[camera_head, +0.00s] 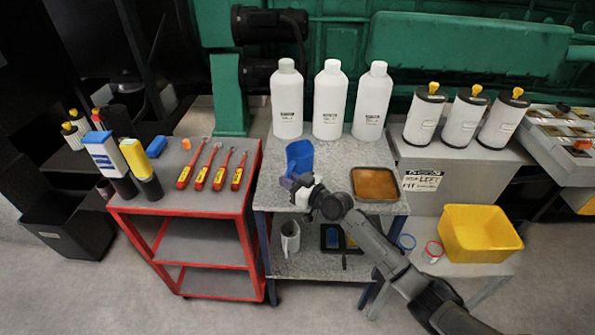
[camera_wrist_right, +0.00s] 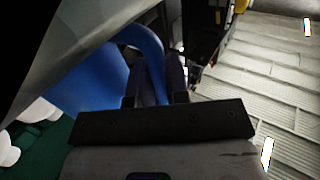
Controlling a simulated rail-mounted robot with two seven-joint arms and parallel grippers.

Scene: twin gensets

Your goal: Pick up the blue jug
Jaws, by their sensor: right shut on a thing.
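The blue jug (camera_head: 300,158) is at the left part of the grey speckled table (camera_head: 335,165), in front of the white bottles. My right gripper (camera_head: 291,182) reaches it from the front right and is shut on it. In the right wrist view the jug (camera_wrist_right: 85,80) fills the left side, and its curved handle (camera_wrist_right: 143,38) runs down to the dark fingers (camera_wrist_right: 160,85). The fingers are at the handle. The gripper hides the lower part of the jug in the head view, so I cannot tell whether it touches the table. My left gripper is not in view.
White bottles (camera_head: 331,100) stand behind the jug. A brown-filled tray (camera_head: 375,184) lies to its right. A red cart (camera_head: 205,200) with screwdrivers is at the left. A yellow bin (camera_head: 480,232) sits at the right. A grey jug (camera_head: 290,238) is on the lower shelf.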

